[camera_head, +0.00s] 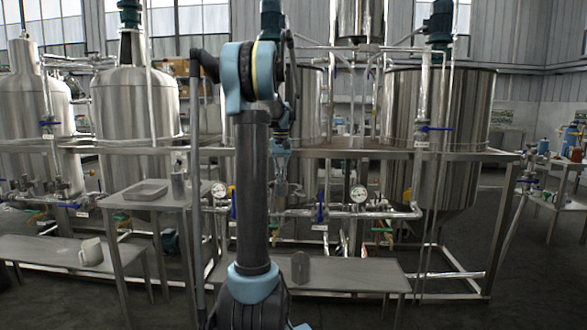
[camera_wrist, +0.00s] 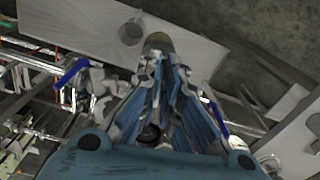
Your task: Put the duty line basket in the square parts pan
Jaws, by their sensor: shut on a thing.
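My gripper (camera_wrist: 160,68) is shut on a dull grey-brown round-ended piece (camera_wrist: 158,42), which I take to be the duty line basket. Only its end shows beyond the fingertips in the wrist view; the fingers hide the rest. In the head view my gripper (camera_head: 281,172) points down in front of the pipework, above the low bench, and the held piece is hard to make out there. The square parts pan (camera_head: 147,192) is a shallow grey tray on the higher steel table at the left. My gripper is well to the right of it, apart from it.
A slim metal container (camera_head: 178,186) stands just right of the pan. A grey cylindrical vessel (camera_head: 300,267) stands on the low bench (camera_head: 350,274). Tanks, pipes, gauges and blue-handled valves fill the space behind my arm.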

